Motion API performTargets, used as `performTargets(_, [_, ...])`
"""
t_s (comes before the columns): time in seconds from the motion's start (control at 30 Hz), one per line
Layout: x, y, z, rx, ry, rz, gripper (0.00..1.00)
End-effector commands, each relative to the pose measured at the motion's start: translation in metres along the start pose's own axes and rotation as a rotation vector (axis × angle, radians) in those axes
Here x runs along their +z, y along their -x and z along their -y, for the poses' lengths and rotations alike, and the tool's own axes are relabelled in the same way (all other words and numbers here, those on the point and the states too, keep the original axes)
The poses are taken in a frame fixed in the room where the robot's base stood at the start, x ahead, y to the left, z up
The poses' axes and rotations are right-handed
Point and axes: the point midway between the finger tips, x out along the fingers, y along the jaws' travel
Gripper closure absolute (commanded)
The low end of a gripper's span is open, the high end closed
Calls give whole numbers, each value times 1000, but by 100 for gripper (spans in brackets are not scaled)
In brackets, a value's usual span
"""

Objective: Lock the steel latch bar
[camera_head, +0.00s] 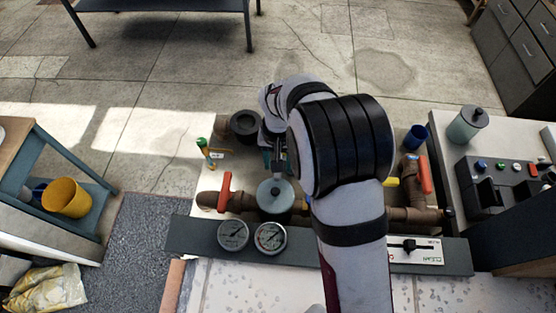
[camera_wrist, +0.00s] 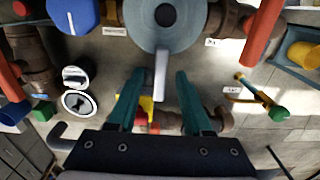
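A pale steel bar (camera_wrist: 161,75) shows in the wrist view, reaching from the round grey lid (camera_wrist: 185,35) toward me. I take it to be the latch bar; whether it is locked I cannot tell. The grey lid (camera_head: 270,200) also shows in the head view, behind the gauges. My gripper (camera_wrist: 160,73) is open, with its two teal fingers apart. The bar's free end appears between the fingers, with gaps on both sides; its depth relative to them is unclear. In the head view my arm hides much of the gripper.
Brown pipes surround the lid, with red handles (camera_head: 225,190) and (camera_head: 425,175) at left and right. Two gauges (camera_head: 233,235) and (camera_head: 270,238) sit in front. A green-handled valve (camera_head: 203,145) stands left. A control box (camera_head: 500,185) is at right; a yellow bucket (camera_head: 66,198) at left.

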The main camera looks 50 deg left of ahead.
Motion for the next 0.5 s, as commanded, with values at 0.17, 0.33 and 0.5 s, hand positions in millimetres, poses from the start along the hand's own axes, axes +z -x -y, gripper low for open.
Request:
performTargets(0.17, [0,1,0,0,0,0,50])
performTargets(0.33, [-1,26,0,-1,0,-4,50])
performTargets(0.5, [-1,81,0,-2,0,-6,50])
